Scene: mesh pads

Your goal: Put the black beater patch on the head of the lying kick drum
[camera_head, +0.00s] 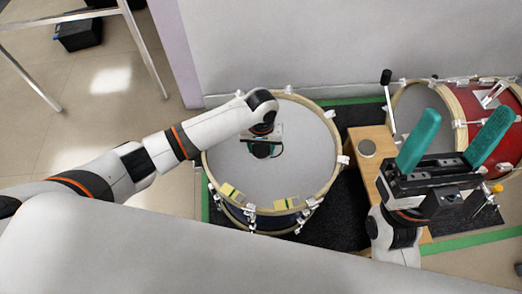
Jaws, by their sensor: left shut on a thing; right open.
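My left gripper (263,148) is over the middle of the head, pointing down. It is shut on the black beater patch (262,150), a small dark round piece. The arm hides part of the patch, and I cannot tell whether it touches the head. My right gripper (455,140), with teal fingers spread wide, is open and empty to the right of the drum.
A wooden box (385,185) with a round grey disc (366,148) on top stands right of the drum. A black mat (340,215) edged in green lies underneath. A grey wall is behind.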

